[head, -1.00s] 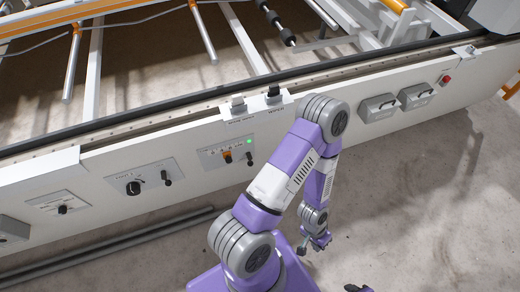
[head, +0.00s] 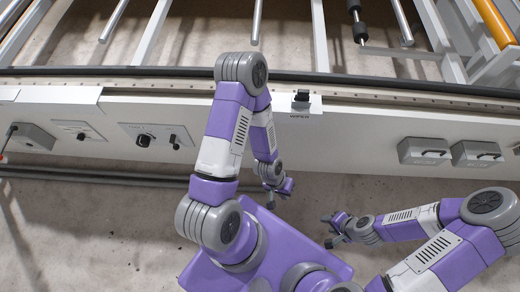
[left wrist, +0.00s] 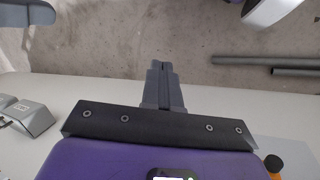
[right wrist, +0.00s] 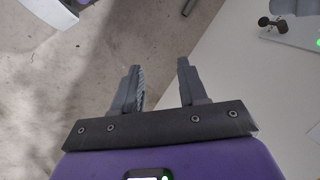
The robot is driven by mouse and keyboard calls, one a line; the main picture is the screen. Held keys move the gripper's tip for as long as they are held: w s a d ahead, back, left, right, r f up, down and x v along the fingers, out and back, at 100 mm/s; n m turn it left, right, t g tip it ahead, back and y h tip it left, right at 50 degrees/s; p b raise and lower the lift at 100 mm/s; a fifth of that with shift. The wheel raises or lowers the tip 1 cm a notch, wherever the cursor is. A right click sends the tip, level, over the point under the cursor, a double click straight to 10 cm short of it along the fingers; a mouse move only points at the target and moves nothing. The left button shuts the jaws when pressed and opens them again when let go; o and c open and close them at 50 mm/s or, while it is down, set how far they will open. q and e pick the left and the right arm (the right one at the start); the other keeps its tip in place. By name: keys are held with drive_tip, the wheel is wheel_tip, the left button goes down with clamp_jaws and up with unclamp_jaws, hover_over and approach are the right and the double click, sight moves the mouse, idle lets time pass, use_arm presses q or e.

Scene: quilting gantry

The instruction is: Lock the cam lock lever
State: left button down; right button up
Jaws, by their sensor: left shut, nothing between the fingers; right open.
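I cannot tell for sure which part is the cam lock lever. At the far left of the head view a grey box (head: 34,138) on the white front panel bears a dark lever (head: 8,136) with a red end, partly cut off by the picture edge. My left gripper (head: 289,188) hangs low in front of the panel, apart from it; in the left wrist view its fingers (left wrist: 161,64) are together and empty. My right gripper (head: 328,229) is to its right, over the floor; in the right wrist view its fingers (right wrist: 158,66) are apart with nothing between them.
The panel carries a rotary knob plate (head: 150,137), a smaller control plate (head: 78,130), a black rocker on a bracket (head: 301,96) and two handled grey boxes (head: 424,151) (head: 477,154). Grey rods (left wrist: 265,65) lie on the floor.

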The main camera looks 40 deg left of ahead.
drive_tip(key=shift+o, duration=0.4)
drive_tip(key=shift+s+d, duration=0.1)
drive_tip(key=shift+s, duration=0.1)
drive_tip(key=shift+o, duration=1.1)
use_arm(q)
drive_tip(key=w+a+f+g+y, duration=0.1)
drive_tip(key=w+a+f+y, duration=0.1)
drive_tip(key=w, duration=0.4)
drive_tip(key=w+a+f+g+y+b, duration=0.1)
drive_tip(key=w+a+y, duration=0.2)
drive_tip(key=w+y, duration=0.2)
drive_tip(key=w+a+f+n+y+b, duration=0.1)
drive_tip(key=w+a+f+y, duration=0.1)
drive_tip(key=w+y, duration=0.2)
drive_tip(key=shift+w+a+f+g, duration=0.3)
drive_tip(key=shift+w+f+g, duration=0.1)
drive_tip(key=shift+w, duration=1.25)
use_arm(e)
drive_tip(key=shift+f, duration=1.15)
